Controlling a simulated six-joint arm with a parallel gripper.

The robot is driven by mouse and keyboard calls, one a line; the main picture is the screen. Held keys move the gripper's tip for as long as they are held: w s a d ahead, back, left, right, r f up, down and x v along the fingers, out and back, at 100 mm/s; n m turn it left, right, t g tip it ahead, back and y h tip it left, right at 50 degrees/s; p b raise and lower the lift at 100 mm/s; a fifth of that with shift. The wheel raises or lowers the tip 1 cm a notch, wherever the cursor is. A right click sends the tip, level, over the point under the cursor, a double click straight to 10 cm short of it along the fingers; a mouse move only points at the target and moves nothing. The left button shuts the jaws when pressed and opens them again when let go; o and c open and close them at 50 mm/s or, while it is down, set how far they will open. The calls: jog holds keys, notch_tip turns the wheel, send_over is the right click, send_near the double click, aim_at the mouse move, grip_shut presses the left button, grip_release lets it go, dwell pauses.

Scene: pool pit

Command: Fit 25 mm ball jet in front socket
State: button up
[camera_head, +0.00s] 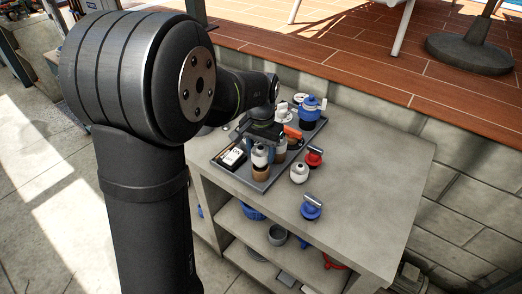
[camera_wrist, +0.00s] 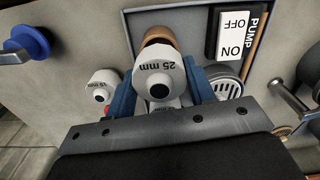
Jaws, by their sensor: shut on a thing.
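My gripper (camera_wrist: 161,90) is shut on the white 25 mm ball jet (camera_wrist: 157,70), with a blue finger on each side of it. The jet's label and dark round opening face the wrist camera. In the head view the ball jet (camera_head: 259,154) appears just above the copper-brown front socket (camera_head: 260,173), at the tray's front end. In the wrist view the socket (camera_wrist: 158,36) shows beyond the jet, partly covered by it. I cannot tell whether the jet touches the socket or sits in it. My gripper (camera_head: 262,138) is partly hidden in the head view.
A smaller white jet (camera_head: 299,173) stands on the counter right of the tray (camera_head: 222,166). Red (camera_head: 314,157) and blue (camera_head: 311,206) valves stand nearby. The pump switch (camera_wrist: 232,35) and a grille (camera_wrist: 225,80) are close to the jet. The counter's right side is clear.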

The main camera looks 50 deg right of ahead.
jog(key=shift+f, duration=0.1)
jog(key=shift+f, duration=1.2)
jog(key=shift+f, duration=0.3)
dwell(0.3)
jog(key=o, duration=1.2)
jog(key=shift+r, duration=2.5)
jog(key=shift+r, duration=0.15)
